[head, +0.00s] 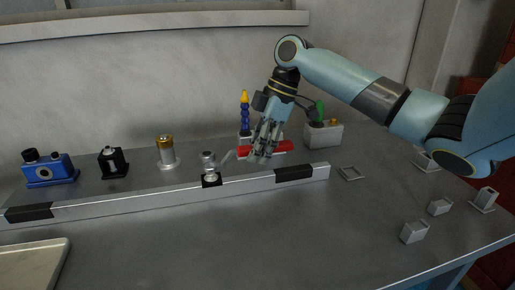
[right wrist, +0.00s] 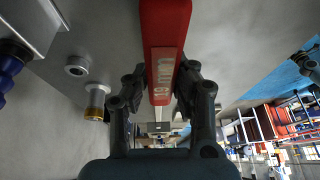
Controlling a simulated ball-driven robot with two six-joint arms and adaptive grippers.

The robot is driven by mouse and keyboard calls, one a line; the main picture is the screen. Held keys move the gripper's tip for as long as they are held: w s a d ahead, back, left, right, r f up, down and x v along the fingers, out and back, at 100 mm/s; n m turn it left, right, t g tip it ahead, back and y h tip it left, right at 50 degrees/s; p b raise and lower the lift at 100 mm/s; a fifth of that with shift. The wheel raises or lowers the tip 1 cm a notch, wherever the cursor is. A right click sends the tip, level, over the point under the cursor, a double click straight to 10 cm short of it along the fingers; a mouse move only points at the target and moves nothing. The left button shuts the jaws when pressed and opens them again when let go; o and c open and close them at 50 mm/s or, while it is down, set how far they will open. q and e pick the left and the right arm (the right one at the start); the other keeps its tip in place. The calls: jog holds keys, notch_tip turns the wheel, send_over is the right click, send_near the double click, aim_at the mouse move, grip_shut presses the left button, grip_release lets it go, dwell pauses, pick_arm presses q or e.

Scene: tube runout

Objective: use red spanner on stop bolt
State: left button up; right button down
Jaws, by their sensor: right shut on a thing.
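The red spanner (head: 284,147) lies level above the bench, its silver end pointing left toward the stop bolt (head: 208,158). The bolt stands upright in a black block (head: 211,180) on the long rail. The spanner's tip looks close to the bolt; I cannot tell whether they touch. My right gripper (head: 264,152) is shut on the spanner's red handle. In the right wrist view the red spanner (right wrist: 166,22), with a label reading 19 mm, runs between the fingers of the right gripper (right wrist: 160,90). My left gripper is not in view.
A light rail (head: 245,184) runs across the bench. Small grey holders sit right; a tray (head: 62,243) lies front left.

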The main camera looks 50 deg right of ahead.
jog(key=shift+f+b, duration=0.55)
jog(key=shift+f, duration=0.65)
jog(key=shift+r, duration=0.1)
